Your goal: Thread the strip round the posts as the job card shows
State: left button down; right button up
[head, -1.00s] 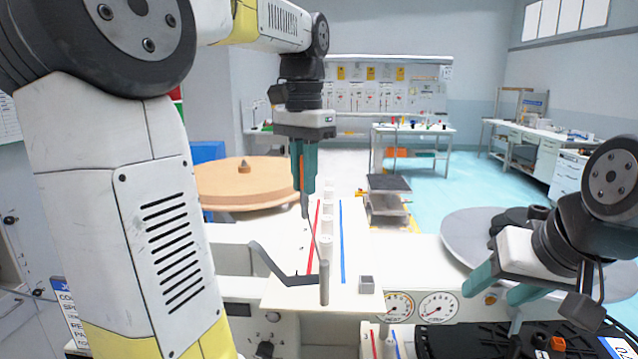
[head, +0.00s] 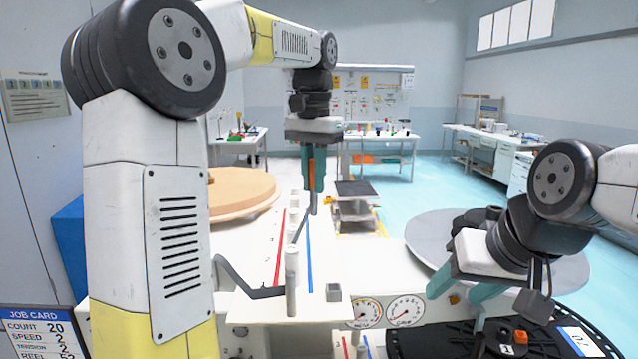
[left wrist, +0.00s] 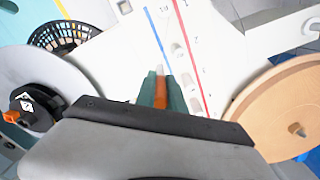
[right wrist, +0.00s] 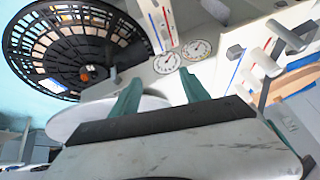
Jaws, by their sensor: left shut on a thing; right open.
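My left gripper (head: 313,185) is shut on an orange tab (head: 311,172) above the far part of the white board (head: 262,308). It also shows in the left wrist view (left wrist: 161,90). The dark grey strip (head: 233,277) comes from the left, bends at the nearest upright post (head: 292,283), and rises from there towards my left gripper. A row of pale posts (left wrist: 178,52) stands between a red line (head: 280,248) and a blue line (head: 309,256). My right gripper (head: 455,298) is open and empty, right of the board.
A small grey block (head: 333,292) sits at the board's near right corner. Two gauges (head: 405,311) are below it. A wooden disc (head: 238,192) is behind left, a grey disc (head: 425,238) right. A black slotted reel (right wrist: 42,45) lies near my right gripper.

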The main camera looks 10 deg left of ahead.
pick_arm(q)
jog(key=w+a, duration=1)
jog(key=a, duration=0.1)
jog(key=w+d, duration=0.3)
jog(key=d, duration=0.8)
dwell(0.5)
